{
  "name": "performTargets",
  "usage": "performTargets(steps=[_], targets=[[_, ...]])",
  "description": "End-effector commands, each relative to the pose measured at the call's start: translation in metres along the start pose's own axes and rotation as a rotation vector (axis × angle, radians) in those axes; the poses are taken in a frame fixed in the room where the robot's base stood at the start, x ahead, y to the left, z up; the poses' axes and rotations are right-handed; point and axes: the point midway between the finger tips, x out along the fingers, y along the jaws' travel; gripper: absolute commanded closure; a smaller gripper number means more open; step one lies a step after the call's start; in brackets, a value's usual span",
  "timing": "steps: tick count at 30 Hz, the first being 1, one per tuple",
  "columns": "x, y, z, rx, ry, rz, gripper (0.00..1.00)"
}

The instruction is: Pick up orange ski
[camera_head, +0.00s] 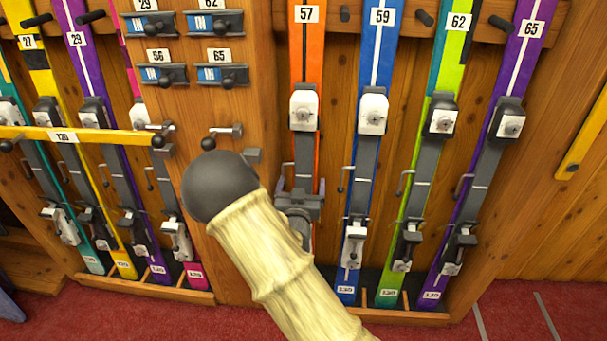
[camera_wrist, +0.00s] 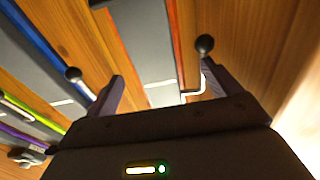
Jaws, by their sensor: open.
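The orange ski (camera_head: 313,60), labelled 57, stands upright in the rack with a white and grey binding. My gripper (camera_head: 302,186) is in front of its lower middle, below the white binding part, and partly hidden by my arm. In the wrist view the open fingers (camera_wrist: 160,78) are on either side of the ski's grey binding plate, with its orange edge (camera_wrist: 176,48) showing. No clear contact shows. The ski's lower end is hidden behind my arm in the head view.
A blue ski (camera_head: 380,60), a green ski (camera_head: 450,68) and a purple ski (camera_head: 521,55) stand to the right. A wooden post (camera_head: 248,110) with labelled levers is on the left. In the wrist view a black-knobbed lever (camera_wrist: 204,45) is close to the right finger.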

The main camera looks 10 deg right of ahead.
Motion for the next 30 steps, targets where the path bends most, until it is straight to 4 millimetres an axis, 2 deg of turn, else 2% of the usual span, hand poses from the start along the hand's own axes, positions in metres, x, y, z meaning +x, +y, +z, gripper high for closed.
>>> performTargets(steps=[6, 10, 26, 30], targets=[[0.032, 0.004, 0.001, 0.002, 0.004, 0.002, 0.1], [0.045, 0.004, -0.001, 0.001, 0.002, 0.002, 0.1], [0.046, 0.002, -0.002, 0.0, 0.001, -0.002, 0.1], [0.046, 0.002, -0.002, 0.0, 0.001, -0.002, 0.34]])
